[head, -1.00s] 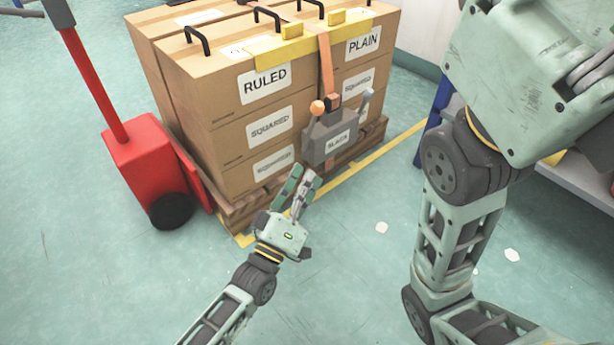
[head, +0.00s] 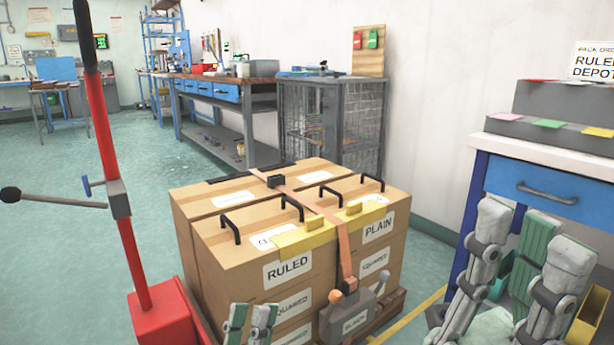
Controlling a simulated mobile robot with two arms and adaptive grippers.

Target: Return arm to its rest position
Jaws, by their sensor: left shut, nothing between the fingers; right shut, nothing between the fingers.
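My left gripper (head: 249,318) shows at the bottom edge of the head view, in front of the carton stack; only its fingers are in frame, shut and empty. My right gripper (head: 528,255) is large and close at the lower right, fingers pointing up, in front of the blue-drawer bench; it is shut and empty. Both arms behind the grippers are mostly out of frame. The carton stack (head: 290,240) is labelled RULED, PLAIN and SQUARED. An orange strap (head: 310,205) runs over it to a grey tensioner (head: 353,315) hanging at its front.
A red pallet truck (head: 160,315) with a tall handle stands left of the stack. The bench with a blue drawer (head: 540,192) is at right. A wire cage (head: 340,120) and workbench (head: 225,90) stand behind. Open floor lies at left.

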